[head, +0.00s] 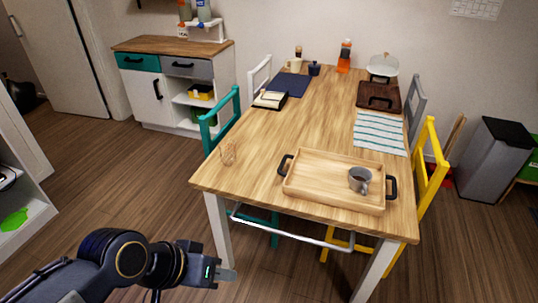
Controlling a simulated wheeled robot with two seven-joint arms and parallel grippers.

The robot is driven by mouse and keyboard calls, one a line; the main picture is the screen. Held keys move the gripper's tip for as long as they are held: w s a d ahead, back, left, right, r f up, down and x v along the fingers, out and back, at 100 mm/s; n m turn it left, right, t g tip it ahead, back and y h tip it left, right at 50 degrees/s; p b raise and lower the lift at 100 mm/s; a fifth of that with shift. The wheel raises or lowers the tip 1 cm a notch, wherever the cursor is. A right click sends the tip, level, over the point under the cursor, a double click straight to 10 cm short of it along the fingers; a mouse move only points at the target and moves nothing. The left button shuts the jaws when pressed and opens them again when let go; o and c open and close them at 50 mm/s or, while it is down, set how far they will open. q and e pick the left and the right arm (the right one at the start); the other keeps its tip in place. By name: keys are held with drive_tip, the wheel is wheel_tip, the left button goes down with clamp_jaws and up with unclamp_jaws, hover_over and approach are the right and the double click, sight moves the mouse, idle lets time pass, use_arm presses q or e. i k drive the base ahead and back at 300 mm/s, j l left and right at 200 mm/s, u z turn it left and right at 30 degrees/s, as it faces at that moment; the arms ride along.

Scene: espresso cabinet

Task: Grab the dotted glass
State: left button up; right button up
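My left gripper (228,274) is at the bottom of the head view, in front of the table's near end and apart from the glass. A grey fingertip points right; I see nothing held, but the gap between the fingers is not clear. My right gripper is not in view.
A wooden tray (326,187) with black handles holds a grey mug (359,180) right of the glass. A teal chair (222,117) is at the table's left side, a yellow chair (428,165) at its right. The tabletop (285,135) between glass and tray is clear.

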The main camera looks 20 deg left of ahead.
sight(227, 146)
drive_tip(key=i+j+z, duration=0.1)
drive_tip(key=j+z, duration=1.2)
drive_tip(key=k+j, duration=0.1)
drive_tip(key=j, duration=0.85)
drive_tip(key=k+j, duration=0.1)
drive_tip(key=j, duration=0.8)
drive_tip(key=k+j, duration=0.1)
drive_tip(key=j, duration=0.85)
drive_tip(key=k+j, duration=0.1)
drive_tip(key=j, duration=0.8)
drive_tip(key=i+j, duration=0.45)
